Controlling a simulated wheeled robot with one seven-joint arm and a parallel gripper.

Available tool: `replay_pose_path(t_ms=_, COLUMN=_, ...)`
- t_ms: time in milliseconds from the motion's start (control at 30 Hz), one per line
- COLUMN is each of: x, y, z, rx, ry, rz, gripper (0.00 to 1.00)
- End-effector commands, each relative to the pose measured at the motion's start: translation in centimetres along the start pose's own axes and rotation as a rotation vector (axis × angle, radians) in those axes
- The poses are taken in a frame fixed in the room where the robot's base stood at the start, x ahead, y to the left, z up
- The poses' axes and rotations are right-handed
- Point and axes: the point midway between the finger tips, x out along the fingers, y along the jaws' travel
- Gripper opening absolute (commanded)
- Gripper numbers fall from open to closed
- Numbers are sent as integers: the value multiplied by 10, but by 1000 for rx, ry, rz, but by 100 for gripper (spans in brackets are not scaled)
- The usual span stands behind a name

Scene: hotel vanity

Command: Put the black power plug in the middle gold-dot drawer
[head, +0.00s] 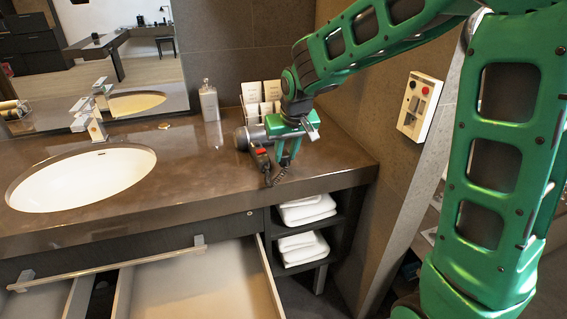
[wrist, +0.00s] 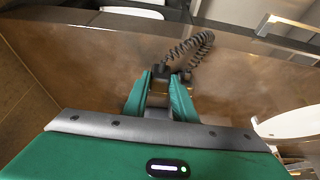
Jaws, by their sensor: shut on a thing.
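My gripper (head: 281,166) is low over the right part of the brown counter, near its front edge. In the wrist view, my gripper (wrist: 162,88) is shut on the black power plug (wrist: 159,72), with a finger on each side. A black coiled cord (wrist: 198,44) runs from the plug; in the head view, the cord (head: 276,177) shows beside the fingertips. I cannot tell whether the plug touches the counter. A pulled-out drawer (head: 262,285) with a pale interior is at the bottom left of the head view. I can make out no gold dot on it.
The counter (head: 190,165) holds a white sink (head: 80,178), a faucet (head: 90,118), a soap bottle (head: 209,100) and a rack of packets (head: 262,98) behind my gripper. White towels (head: 306,209) fill the shelves below. A wall panel (head: 420,104) is at right.

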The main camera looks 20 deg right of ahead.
Motion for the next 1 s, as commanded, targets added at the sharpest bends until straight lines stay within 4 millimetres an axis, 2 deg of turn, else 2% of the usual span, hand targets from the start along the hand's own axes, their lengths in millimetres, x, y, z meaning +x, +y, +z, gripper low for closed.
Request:
replay_pose_path(t_ms=200, x=26, y=0, z=12, rx=1, ry=-3, rz=0, gripper=0)
replay_pose_path(t_ms=600, x=31, y=0, z=13, rx=1, ry=-1, rz=0, gripper=0)
replay_pose_path(t_ms=633, x=31, y=0, z=13, rx=1, ry=-1, rz=0, gripper=27)
replay_pose_path(t_ms=700, x=31, y=0, z=13, rx=1, ry=-1, rz=0, gripper=43)
replay_pose_path(t_ms=1000, x=30, y=0, z=13, rx=1, ry=0, rz=0, gripper=43)
